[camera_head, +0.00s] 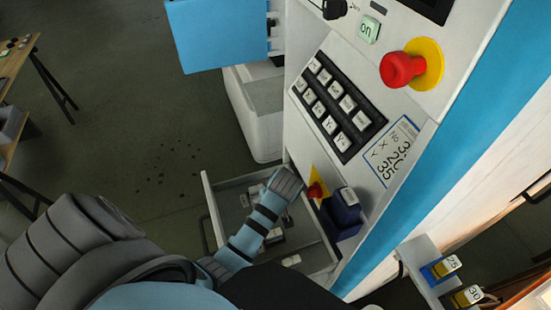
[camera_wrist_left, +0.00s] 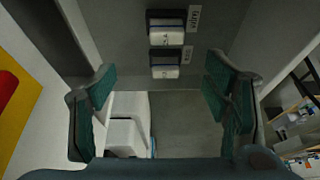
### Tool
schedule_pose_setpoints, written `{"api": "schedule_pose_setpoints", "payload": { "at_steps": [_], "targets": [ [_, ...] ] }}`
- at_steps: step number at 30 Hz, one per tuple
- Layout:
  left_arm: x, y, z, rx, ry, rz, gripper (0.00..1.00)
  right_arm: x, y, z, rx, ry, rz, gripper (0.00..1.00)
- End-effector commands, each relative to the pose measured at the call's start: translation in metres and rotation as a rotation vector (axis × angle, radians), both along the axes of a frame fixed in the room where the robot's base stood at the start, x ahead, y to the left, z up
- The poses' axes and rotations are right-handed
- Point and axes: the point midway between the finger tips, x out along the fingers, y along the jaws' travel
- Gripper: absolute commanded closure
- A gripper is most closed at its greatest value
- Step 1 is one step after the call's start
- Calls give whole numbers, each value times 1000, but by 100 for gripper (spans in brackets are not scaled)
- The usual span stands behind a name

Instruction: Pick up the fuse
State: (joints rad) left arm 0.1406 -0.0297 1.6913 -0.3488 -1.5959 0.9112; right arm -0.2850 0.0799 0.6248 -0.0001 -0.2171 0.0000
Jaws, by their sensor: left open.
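Two white, blue-striped blocks that look like fuses show in the left wrist view, each in a dark holder on a grey panel. The upper fuse (camera_wrist_left: 167,36) and the lower fuse (camera_wrist_left: 165,72) have small labels beside them; I cannot tell which one the task means. My left gripper (camera_wrist_left: 161,82) is open, its green-padded fingers spread on either side of the view's middle, with nothing held. The lower fuse lies between the fingertips in the picture, untouched. In the head view my left arm reaches over the open drawer, and its fingers cannot be made out. My right gripper is not visible.
The drawer (camera_head: 207,195) stands open below the control panel (camera_head: 318,62). A red emergency button (camera_head: 403,69) and dark keypad (camera_head: 338,108) are on the panel. A dark blue box (camera_head: 343,215) sits close to my left arm. Open floor lies to the left.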

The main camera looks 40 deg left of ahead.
Motion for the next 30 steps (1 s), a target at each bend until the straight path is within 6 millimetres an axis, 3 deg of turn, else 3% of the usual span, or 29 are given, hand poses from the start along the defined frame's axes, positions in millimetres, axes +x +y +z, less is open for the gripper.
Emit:
{"api": "schedule_pose_setpoints", "payload": {
  "at_steps": [5,9,12,21,29,30],
  "targets": [
    [3,11,-30,2,3,6,30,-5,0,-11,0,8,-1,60],
    [11,25,-67,2,3,9,30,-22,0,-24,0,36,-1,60],
    [15,30,-83,1,1,8,30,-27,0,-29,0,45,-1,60],
    [23,47,-129,1,2,5,30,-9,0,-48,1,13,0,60],
    [25,49,-134,0,0,3,30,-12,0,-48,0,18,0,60],
    [25,49,-133,0,0,3,35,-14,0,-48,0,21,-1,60]
  ]
}}
